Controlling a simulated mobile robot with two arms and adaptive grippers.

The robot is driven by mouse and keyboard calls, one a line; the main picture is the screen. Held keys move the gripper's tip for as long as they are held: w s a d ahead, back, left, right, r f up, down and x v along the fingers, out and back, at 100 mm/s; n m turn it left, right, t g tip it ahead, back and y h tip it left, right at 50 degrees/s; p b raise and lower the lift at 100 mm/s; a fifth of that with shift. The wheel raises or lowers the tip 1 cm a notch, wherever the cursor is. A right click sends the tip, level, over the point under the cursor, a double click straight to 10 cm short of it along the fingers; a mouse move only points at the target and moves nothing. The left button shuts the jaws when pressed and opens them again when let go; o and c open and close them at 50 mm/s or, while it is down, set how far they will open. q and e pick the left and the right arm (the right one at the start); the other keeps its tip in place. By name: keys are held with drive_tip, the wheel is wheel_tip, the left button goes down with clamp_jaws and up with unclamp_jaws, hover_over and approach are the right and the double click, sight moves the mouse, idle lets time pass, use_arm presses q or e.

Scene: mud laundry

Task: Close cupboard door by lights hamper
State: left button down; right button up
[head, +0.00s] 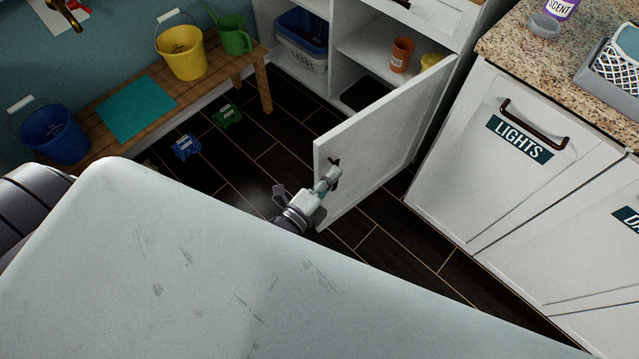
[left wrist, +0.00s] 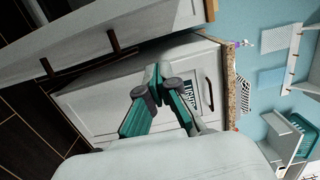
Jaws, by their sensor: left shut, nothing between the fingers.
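The white cupboard door (head: 385,140) stands wide open, its free edge reaching out over the dark floor, left of the LIGHTS hamper front (head: 483,165). A dark handle (head: 335,163) is on the door near its free edge. My left gripper (head: 333,174) is shut and empty, beside the door's face close to that handle; I cannot tell if it touches. In the left wrist view the shut fingertips (left wrist: 157,80) show before the LIGHTS front (left wrist: 95,105), with the door (left wrist: 110,25) at the upper left. My right gripper is not in view.
The open cupboard (head: 350,42) holds an orange cup (head: 401,54) and a yellow item. A wooden bench (head: 130,125) with buckets stands at the left. Small blue (head: 186,147) and green (head: 227,116) items lie on the floor. A granite counter (head: 515,40) tops the hampers.

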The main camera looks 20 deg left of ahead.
sight(327, 158)
use_arm(q)
drive_tip(key=w+a, duration=0.2)
drive_tip(key=w, duration=0.1)
drive_tip(key=w+a+b, duration=0.1)
drive_tip(key=shift+w, duration=0.15)
idle(0.4)
